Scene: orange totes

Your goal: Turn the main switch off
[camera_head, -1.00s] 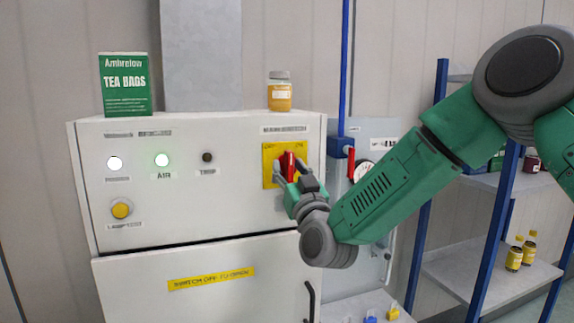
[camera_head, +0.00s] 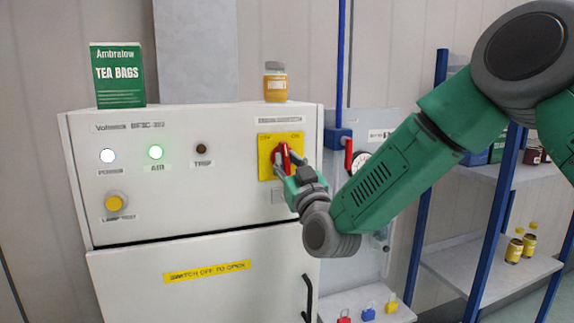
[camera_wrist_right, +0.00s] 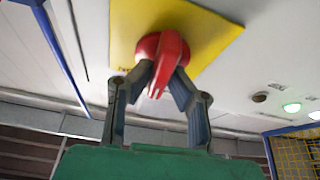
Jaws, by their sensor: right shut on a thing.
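The main switch is a red rotary handle (camera_head: 281,154) on a yellow plate (camera_head: 266,142) at the right of the white cabinet's front panel. In the head view the handle stands near upright, slightly tilted. My right gripper (camera_head: 285,166) is at the plate with its fingers on either side of the handle. In the right wrist view the red handle (camera_wrist_right: 172,52) sits between the two fingertips (camera_wrist_right: 163,76), which are shut on it. The lettering on the plate is too small to read surely. My left gripper is not in view.
The cabinet (camera_head: 230,220) has a lit white lamp (camera_head: 107,156), a lit green lamp (camera_head: 155,152) and a dark trip lamp (camera_head: 201,149). A tea box (camera_head: 118,75) and a jar (camera_head: 275,82) stand on top. A red-handled valve (camera_head: 348,155) is close right of the gripper.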

